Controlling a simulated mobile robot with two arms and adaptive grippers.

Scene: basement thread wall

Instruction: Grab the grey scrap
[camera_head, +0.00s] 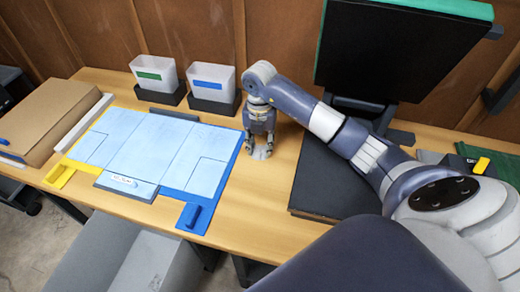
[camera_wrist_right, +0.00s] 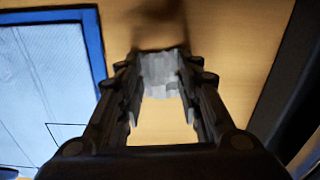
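The grey scrap (camera_wrist_right: 160,75) is a small, pale, crumpled-looking piece on the wooden table. In the right wrist view it lies between the fingertips of my right gripper (camera_wrist_right: 160,90), with a finger on each side. The fingers are spread; I cannot tell whether either one touches it. In the head view my right gripper (camera_head: 261,146) points down at the table right of the blue-edged board, and a bit of the scrap (camera_head: 261,154) shows low between the fingers. My left gripper is not in view.
The light-blue board (camera_head: 150,150) with blue and yellow edges lies left of the gripper. Two white bins (camera_head: 212,82) in dark holders stand behind. A black panel (camera_head: 335,180) lies to the right, below a dark upright screen (camera_head: 395,50). A cardboard box (camera_head: 45,115) sits far left.

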